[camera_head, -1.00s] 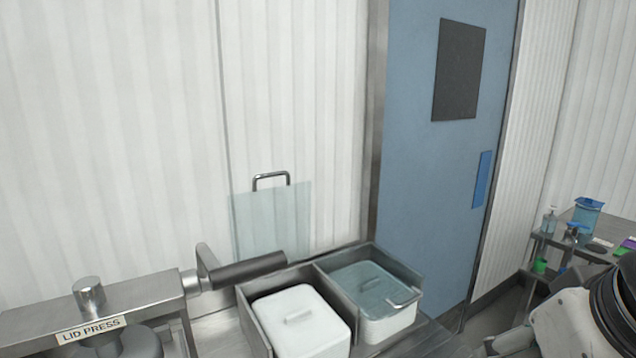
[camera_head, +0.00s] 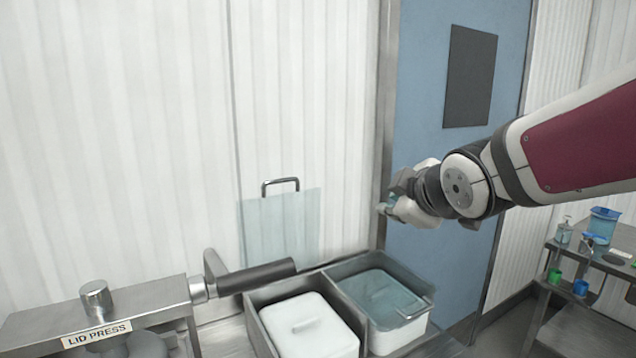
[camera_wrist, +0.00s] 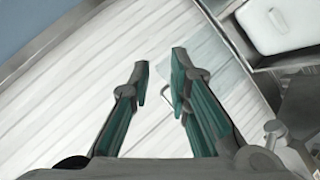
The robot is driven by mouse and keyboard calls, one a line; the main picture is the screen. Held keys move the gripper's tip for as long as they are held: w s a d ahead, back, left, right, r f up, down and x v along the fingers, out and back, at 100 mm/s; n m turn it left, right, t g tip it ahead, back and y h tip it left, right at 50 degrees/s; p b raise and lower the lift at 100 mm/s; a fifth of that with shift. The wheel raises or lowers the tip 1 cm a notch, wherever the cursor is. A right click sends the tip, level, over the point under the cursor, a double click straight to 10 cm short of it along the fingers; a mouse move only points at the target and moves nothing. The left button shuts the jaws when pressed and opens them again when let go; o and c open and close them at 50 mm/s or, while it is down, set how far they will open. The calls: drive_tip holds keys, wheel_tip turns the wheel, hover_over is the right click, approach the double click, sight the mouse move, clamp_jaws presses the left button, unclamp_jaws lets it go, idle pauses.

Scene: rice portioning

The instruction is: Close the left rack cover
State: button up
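The left rack cover (camera_head: 281,232) is a clear, bluish panel with a metal bar handle (camera_head: 280,182) on its top edge. It stands upright, raised at the back of the left rack bay (camera_head: 262,330), which holds a white lidded container (camera_head: 308,328). The right bay's clear cover (camera_head: 381,296) lies flat over another white container. My gripper (camera_head: 387,207) is in the air right of the raised cover, apart from it. In the wrist view my gripper (camera_wrist: 160,72) has its fingers apart with nothing between them. The raised cover (camera_wrist: 203,68) and its handle show just beyond the right finger.
The lid press (camera_head: 95,310) stands at the left, its dark lever grip (camera_head: 257,277) reaching close in front of the raised cover. A blue door (camera_head: 435,80) is behind my arm. A side table (camera_head: 590,262) with bottles is at the right.

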drive_tip(key=w+a+n+t+y, duration=0.1)
drive_tip(key=w+a+n+y, duration=0.2)
drive_tip(key=w+a+n, duration=0.4)
drive_tip(key=n+y, duration=0.3)
drive_tip(key=n, duration=0.1)
approach(282, 181)
drive_tip(key=x, duration=1)
drive_tip(key=shift+w+a+p, duration=0.2)
drive_tip(key=shift+w+p, duration=0.1)
drive_tip(key=shift+p, duration=0.1)
clamp_jaws()
